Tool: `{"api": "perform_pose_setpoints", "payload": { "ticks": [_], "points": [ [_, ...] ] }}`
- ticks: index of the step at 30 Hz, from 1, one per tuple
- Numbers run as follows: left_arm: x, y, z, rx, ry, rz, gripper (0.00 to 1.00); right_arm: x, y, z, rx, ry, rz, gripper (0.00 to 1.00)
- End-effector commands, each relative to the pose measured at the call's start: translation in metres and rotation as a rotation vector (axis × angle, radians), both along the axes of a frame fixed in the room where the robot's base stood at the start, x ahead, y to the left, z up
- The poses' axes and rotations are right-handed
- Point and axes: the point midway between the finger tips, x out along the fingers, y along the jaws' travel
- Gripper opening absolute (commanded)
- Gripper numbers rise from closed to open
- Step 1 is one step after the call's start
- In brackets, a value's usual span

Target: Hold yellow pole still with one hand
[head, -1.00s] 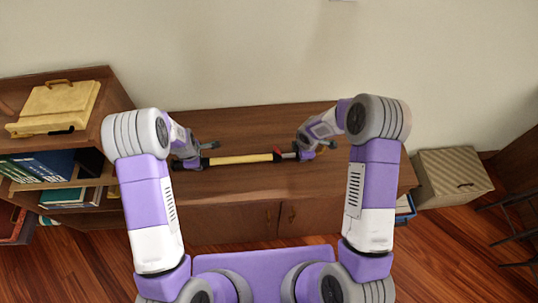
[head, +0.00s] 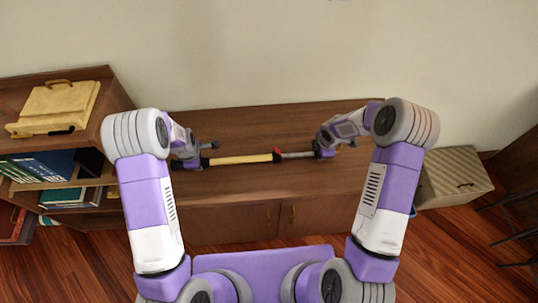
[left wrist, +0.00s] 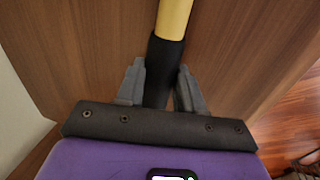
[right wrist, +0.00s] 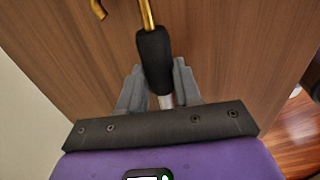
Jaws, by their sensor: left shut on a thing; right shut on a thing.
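The yellow pole (head: 238,159) lies level across the wooden cabinet, with a red piece (head: 277,151) at its right end and a thin grey tube (head: 298,155) running on from there. My left gripper (head: 190,162) is shut on the pole's black left end; in the left wrist view the black grip (left wrist: 163,62) sits between the fingers, with the yellow shaft beyond.
The cabinet top (head: 260,125) is bare behind the pole. A bookshelf with books and a yellow case (head: 55,103) stands at the left. A striped beige box (head: 452,178) is on the floor at the right.

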Motion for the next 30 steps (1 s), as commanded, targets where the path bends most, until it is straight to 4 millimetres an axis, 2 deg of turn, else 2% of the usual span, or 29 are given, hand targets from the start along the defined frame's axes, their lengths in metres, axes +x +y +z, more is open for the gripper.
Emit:
{"api": "perform_pose_setpoints", "payload": {
  "ticks": [1,30],
  "points": [
    [-0.001,0.003,-0.001,0.003,0.002,0.005,0.0,0.0,-0.007,0.0,-0.003,0.0,-0.006,0.0],
    [-0.001,0.003,-0.001,0.003,0.002,0.005,0.0,0.001,-0.075,0.001,-0.003,-0.002,-0.006,0.0]
  ]
}}
